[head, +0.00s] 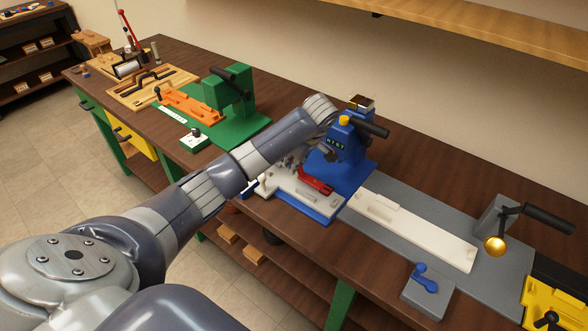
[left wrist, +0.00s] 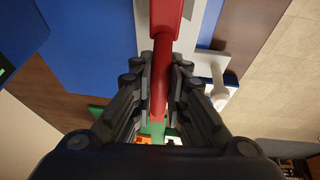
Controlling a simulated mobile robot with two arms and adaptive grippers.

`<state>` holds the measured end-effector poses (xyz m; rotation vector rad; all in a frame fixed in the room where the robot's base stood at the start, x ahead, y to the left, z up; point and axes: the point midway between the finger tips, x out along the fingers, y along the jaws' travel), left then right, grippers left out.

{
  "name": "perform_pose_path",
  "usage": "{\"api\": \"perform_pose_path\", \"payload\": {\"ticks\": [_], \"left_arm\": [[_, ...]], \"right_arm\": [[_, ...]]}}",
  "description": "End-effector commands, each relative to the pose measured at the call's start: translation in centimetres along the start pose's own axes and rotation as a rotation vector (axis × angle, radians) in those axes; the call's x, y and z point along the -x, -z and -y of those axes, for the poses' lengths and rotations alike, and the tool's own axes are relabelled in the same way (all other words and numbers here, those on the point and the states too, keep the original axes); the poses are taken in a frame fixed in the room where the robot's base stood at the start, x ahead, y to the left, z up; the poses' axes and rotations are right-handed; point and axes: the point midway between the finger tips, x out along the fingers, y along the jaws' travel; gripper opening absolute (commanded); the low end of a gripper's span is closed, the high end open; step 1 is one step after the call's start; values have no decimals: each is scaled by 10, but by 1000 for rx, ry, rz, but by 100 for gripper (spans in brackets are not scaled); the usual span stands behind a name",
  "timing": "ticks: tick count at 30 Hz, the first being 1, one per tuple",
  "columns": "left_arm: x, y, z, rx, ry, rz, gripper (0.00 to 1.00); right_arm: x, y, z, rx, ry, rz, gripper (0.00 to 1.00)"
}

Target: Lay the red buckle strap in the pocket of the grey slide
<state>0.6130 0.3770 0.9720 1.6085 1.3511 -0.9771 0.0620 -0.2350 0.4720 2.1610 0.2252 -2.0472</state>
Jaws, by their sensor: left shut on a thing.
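The red buckle strap (head: 316,181) is at the foot of the blue press, over or on a light grey slide (head: 312,200). My left gripper (head: 297,165) is shut on the strap. In the left wrist view the strap (left wrist: 166,22) runs between the two fingers, its wider end beyond the fingertips. Part of the light grey slide (left wrist: 210,62) shows beside it there. My arm and fingers hide much of the pocket area, and I cannot tell whether the strap touches the slide. My right gripper is not in view.
The blue press (head: 343,140) with its black handle stands close behind my left gripper. A cream slide (head: 415,230) lies on a grey base to the right. A green press (head: 228,100) with an orange slide (head: 190,106) stands to the left. The bench's front edge is near.

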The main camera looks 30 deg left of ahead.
Motion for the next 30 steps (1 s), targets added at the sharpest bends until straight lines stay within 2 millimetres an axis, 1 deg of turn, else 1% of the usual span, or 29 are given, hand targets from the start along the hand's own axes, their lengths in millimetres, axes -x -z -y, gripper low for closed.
{"api": "perform_pose_path", "payload": {"ticks": [2, 4, 6, 10, 13, 16, 17, 18, 19, 24, 30], "left_arm": [[-6, -3, 1, -1, 2, 0, 0], [-16, -7, 3, -1, 4, 0, 0], [-25, -11, 4, -2, 4, 0, 0], [-36, -15, 4, 0, 0, 1, 0], [-37, -16, 4, 0, -1, 1, 0], [-37, -16, 4, 0, -2, 1, 0], [-37, -16, 4, 0, -1, 1, 20], [-37, -16, 4, 0, -1, 1, 30], [-37, -16, 4, 0, -1, 1, 34], [-37, -16, 4, 0, -1, 1, 34], [-34, -16, 4, 0, -2, 1, 34]], "right_arm": [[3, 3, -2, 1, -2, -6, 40], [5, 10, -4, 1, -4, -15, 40], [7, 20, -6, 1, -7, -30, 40], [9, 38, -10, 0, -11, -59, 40], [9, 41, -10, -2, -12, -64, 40], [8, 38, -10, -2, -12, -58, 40], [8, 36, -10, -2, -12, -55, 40], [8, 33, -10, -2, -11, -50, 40], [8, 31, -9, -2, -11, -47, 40], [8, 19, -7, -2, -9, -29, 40], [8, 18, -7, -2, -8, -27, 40]]}}
